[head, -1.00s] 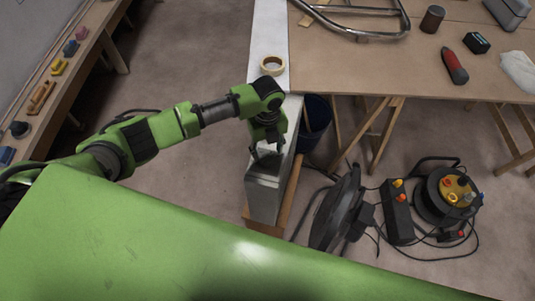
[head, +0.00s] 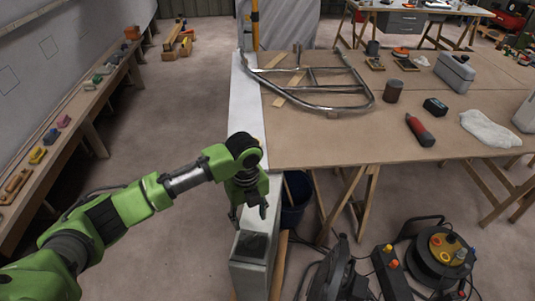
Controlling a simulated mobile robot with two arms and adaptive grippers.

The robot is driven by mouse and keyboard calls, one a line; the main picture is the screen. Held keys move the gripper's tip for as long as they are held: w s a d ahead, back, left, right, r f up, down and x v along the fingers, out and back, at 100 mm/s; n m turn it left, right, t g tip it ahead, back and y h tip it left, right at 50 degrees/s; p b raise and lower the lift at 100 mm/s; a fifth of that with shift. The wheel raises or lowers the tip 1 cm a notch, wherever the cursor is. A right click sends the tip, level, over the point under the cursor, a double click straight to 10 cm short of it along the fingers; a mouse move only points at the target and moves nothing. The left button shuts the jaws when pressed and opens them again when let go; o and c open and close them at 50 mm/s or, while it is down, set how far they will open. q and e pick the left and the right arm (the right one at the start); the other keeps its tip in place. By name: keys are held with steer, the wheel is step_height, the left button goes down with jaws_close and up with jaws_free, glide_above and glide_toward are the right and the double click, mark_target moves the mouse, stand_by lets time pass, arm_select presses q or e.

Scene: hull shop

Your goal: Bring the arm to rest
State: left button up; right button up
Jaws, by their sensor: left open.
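My left arm comes in from the lower left, green with dark joints. It reaches to the front end of the table's white strip (head: 246,100). My left gripper (head: 250,214) points down with its fingers apart and nothing between them. It hangs over the dark top of a narrow grey box-like stand (head: 251,271); I cannot tell how large the gap is. My right gripper is not in view.
A brown worktable (head: 350,145) on trestles holds a bent metal tube frame (head: 320,107), a dark can (head: 393,91), a red-and-black tool (head: 419,130) and a white cloth (head: 489,128). A blue bin (head: 297,200), a fan-like machine (head: 340,270) and a cable reel (head: 443,252) stand below.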

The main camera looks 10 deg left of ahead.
arm_select(q)
steer(key=s+d+f+n+t+h, duration=0.2)
steer(key=s+d+f+n+h, duration=0.15)
steer(key=s+d+n, duration=0.75)
steer(key=s+a+n+t+y, duration=0.2)
steer(key=s+a+n+y, duration=0.1)
steer(key=s+a+n, duration=1.15)
step_height(320, 180, down, 27)
steer(key=a+g+b, duration=0.1)
steer(key=a+g, duration=0.1)
steer(key=s+a+f+g+b, duration=0.1)
steer(key=s+a+f, duration=0.2)
steer(key=s+f, duration=1.3)
steer(key=shift+s+f, duration=0.4)
steer(key=shift+s, duration=0.4)
